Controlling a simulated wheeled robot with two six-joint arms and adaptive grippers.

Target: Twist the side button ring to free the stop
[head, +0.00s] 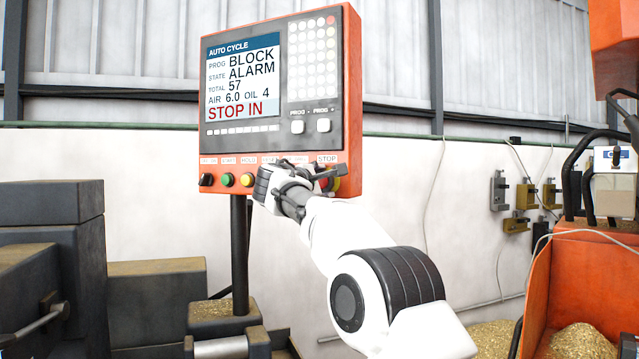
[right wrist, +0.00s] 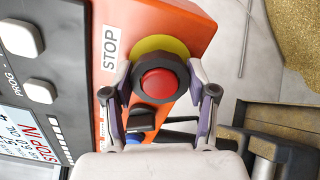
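The stop button (right wrist: 158,83) is a red cap inside a dark ring (right wrist: 159,59), on a yellow disc (right wrist: 150,44) at the panel's lower corner, by the STOP label. My right gripper (right wrist: 160,78) has one finger on each side of the ring; both pads appear to touch its edges. In the head view the right gripper (head: 333,176) reaches the lower right of the orange control panel (head: 354,100) and largely hides the stop button. The screen (head: 242,78) reads BLOCK ALARM and STOP IN. My left gripper is in neither view.
A dark post (head: 239,250) carries the panel. Dark machine blocks (head: 50,204) stand at left, an orange bin (head: 560,275) at right.

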